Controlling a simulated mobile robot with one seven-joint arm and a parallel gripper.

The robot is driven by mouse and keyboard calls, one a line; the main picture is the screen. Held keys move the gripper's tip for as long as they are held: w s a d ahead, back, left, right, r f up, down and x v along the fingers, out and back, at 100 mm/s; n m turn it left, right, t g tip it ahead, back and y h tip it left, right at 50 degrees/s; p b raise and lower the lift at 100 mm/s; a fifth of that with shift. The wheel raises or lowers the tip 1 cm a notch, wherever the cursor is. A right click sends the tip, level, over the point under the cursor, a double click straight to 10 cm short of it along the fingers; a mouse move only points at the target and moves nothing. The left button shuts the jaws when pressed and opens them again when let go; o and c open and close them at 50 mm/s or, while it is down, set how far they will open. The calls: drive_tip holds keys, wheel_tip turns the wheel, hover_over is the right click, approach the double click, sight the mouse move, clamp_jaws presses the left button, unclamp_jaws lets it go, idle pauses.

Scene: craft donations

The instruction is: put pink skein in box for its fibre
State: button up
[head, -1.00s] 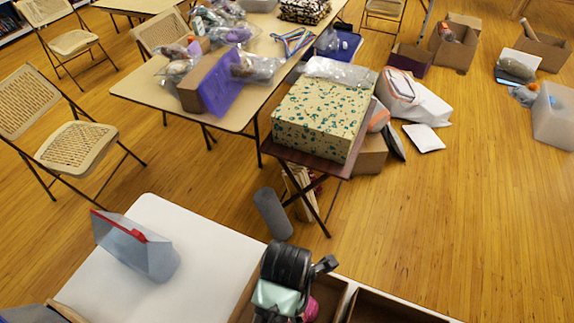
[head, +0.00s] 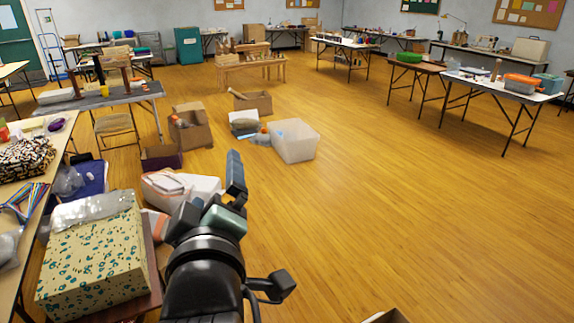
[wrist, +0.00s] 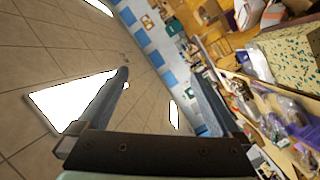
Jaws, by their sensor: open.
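No pink skein shows in the current head or wrist view. My gripper (head: 213,185) is raised in the lower middle of the head view, pointing up and away. In the wrist view, its two fingers (wrist: 160,76) stand well apart with nothing between them. A small brown cardboard edge (head: 388,316) shows at the bottom of the head view; its inside cannot be seen, and I cannot tell which fibre it is for.
A patterned box (head: 95,262) on a small brown table stands left of my arm. White bags (head: 180,188), a translucent bin (head: 293,141) and open cardboard boxes (head: 190,131) lie on the floor beyond. The wooden floor (head: 400,210) at right is clear.

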drive_tip(key=s+d+r+m+t+h, duration=0.1)
drive_tip(key=s+d+r+m+t, duration=0.2)
drive_tip(key=r, duration=0.6)
drive_tip(key=s+d+r+m+t+h, duration=0.1)
drive_tip(key=s+d+r+m+t, duration=0.3)
drive_tip(key=r, duration=0.4)
drive_tip(key=s+d+r+m+t+h, duration=0.2)
drive_tip(key=s+d+r+m+t, duration=0.2)
drive_tip(key=r, duration=0.5)
drive_tip(key=shift+s+d+r+m, duration=0.35)
drive_tip(key=shift+d+m, duration=0.15)
drive_tip(key=shift+m, duration=0.4)
